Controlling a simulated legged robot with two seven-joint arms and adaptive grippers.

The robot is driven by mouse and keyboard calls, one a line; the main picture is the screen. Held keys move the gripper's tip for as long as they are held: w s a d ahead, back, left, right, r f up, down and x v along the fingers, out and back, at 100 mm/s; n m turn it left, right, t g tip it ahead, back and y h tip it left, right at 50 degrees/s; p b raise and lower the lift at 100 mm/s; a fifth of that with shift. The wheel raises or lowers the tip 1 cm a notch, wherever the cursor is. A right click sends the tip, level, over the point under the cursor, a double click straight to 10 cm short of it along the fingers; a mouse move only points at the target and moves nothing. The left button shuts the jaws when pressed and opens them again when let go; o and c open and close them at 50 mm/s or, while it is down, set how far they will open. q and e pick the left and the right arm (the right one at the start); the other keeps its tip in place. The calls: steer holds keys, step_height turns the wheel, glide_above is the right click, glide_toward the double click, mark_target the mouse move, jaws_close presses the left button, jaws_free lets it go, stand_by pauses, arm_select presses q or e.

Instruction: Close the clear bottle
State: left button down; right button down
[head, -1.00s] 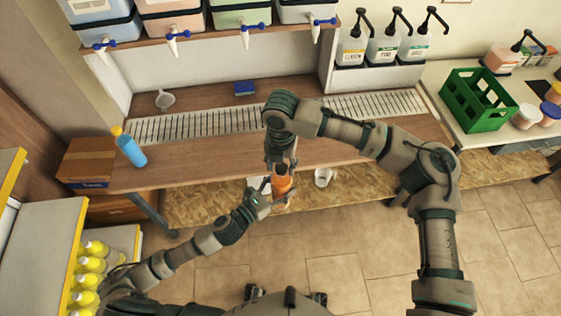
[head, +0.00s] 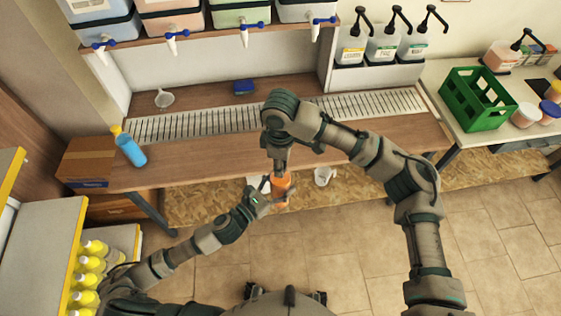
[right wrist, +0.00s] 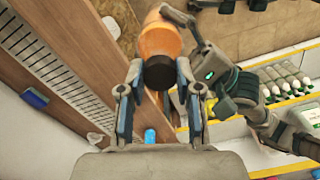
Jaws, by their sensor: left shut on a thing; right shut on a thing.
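The bottle shows orange (head: 281,187), through its wall or its contents, and is held in the air in front of the bench. It also shows in the right wrist view (right wrist: 160,40) with a dark cap (right wrist: 159,73) at its near end. My left gripper (head: 268,196) is shut on the bottle's body from the left. My right gripper (head: 281,168) is above the bottle, its fingers (right wrist: 158,78) shut on the dark cap from both sides. The cap is at the bottle's mouth; I cannot tell how tightly it sits.
The wooden bench (head: 210,165) holds a blue bottle (head: 131,151), a funnel (head: 163,98) and a blue sponge (head: 243,87). A white mug (head: 323,177) stands on the lower shelf. A green crate (head: 478,99) is at the right.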

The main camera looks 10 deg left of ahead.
steer(key=m, duration=0.5)
steer(key=shift+a, duration=0.25)
steer(key=m, duration=0.3)
steer(key=c, duration=0.8)
jaws_free()
steer(key=shift+d, duration=0.1)
steer(key=shift+r, duration=0.1)
step_height(320, 180, up, 4)
steer(key=shift+r, duration=0.15)
steer(key=shift+c, duration=0.2)
